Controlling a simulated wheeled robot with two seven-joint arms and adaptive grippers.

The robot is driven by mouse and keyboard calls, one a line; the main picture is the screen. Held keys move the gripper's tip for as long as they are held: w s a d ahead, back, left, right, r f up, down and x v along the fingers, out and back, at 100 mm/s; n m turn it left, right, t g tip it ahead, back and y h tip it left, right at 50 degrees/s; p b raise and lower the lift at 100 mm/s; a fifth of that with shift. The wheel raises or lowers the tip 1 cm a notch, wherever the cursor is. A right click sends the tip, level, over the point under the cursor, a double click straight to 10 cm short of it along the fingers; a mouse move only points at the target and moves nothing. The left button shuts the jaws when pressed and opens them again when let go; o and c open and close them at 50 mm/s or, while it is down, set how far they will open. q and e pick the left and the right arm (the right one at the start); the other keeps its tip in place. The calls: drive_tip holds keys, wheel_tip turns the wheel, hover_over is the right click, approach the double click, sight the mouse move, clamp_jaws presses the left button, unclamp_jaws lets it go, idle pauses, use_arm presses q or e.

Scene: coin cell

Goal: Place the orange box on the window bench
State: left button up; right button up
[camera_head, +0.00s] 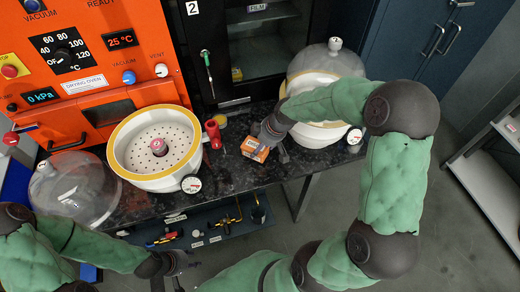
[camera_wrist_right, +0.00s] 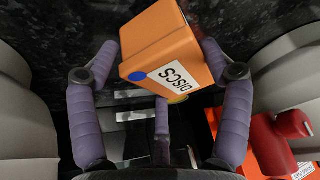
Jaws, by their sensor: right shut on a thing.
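The orange box (camera_head: 254,150) is near the front of the dark speckled bench, between a red-handled tool and the right-hand white bowl. In the right wrist view the box (camera_wrist_right: 165,45) sits tilted between my fingers, with a white "DISCS" label and a blue dot. My right gripper (camera_head: 266,146) is shut on it; in the wrist view its purple-grey fingers (camera_wrist_right: 160,62) flank the box. I cannot tell whether the box touches the bench top. My left gripper (camera_head: 182,264) is low at the bench's front, away from the box; its jaw state is unclear. I cannot identify which surface is the window bench.
The speckled bench (camera_head: 225,178) carries a white bowl with a perforated plate (camera_head: 172,133), a clear dome (camera_head: 75,185), a red-handled tool (camera_head: 213,132) and another domed bowl (camera_head: 318,134). An orange drying oven (camera_head: 85,60) stands behind. A shelf unit (camera_head: 485,175) is at right, beyond open floor.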

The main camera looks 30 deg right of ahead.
drive_tip(key=shift+f+b, duration=0.3)
drive_tip(key=shift+f, duration=0.75)
drive_tip(key=shift+f, duration=0.15)
drive_tip(key=o, duration=1.2)
drive_tip(key=shift+c, duration=0.2)
drive_tip(key=shift+s+r, duration=0.1)
drive_tip(key=shift+r, duration=0.4)
drive_tip(key=p+v, duration=0.4)
drive_tip(key=v, duration=0.7)
drive_tip(key=shift+r, duration=0.15)
